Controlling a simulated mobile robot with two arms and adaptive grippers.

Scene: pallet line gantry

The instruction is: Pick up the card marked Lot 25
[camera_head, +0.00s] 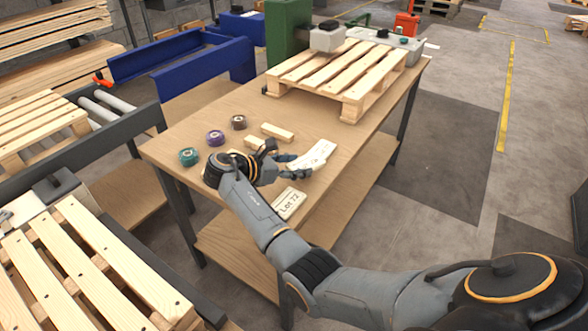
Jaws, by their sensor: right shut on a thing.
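My right gripper (294,163) is over the front part of the wooden workbench, its fingers shut on a white card (320,152). The card's far right part shows past the fingers; its marking is too small and partly covered, so I cannot read it. I cannot tell whether the card still touches the bench top. A second white card (289,203), marked Lot 72, lies flat near the bench's front edge, beside my right forearm. My left gripper is not in view.
On the workbench (190,130) stand teal (189,156), purple (215,138) and dark (238,122) round items, and small wood blocks (276,132). A small pallet (340,75) stands at the back. A pallet (90,275) lies at lower left. Bare bench top lies right of the blocks.

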